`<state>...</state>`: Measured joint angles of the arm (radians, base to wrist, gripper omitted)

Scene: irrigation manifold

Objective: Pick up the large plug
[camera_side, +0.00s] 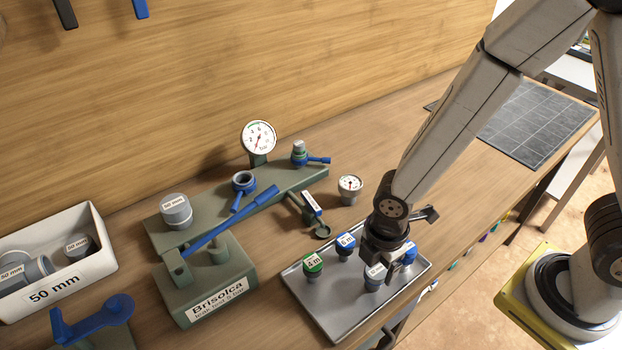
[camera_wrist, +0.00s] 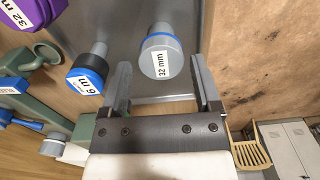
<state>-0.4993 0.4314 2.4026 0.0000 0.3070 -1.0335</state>
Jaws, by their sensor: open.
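A grey plug labelled 32 mm, with a blue ring, stands on the metal tray and shows in the wrist view (camera_wrist: 161,60) and the side view (camera_side: 374,278). My gripper (camera_side: 386,250) is over the tray, pointing down. In the wrist view my gripper (camera_wrist: 160,78) is open, with a finger on each side of the 32 mm plug and gaps between. Whether the fingers reach down to its level is unclear. A larger grey plug labelled 50 mm (camera_side: 176,211) sits on the manifold, away from my gripper.
The tray (camera_side: 328,322) also holds a green-topped part (camera_side: 313,264) and blue-topped parts (camera_side: 345,243), one close behind my gripper. A white 50 mm bin (camera_side: 88,268) stands at left. The manifold's blue lever (camera_side: 235,217) and a loose gauge (camera_side: 350,187) are left of my arm.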

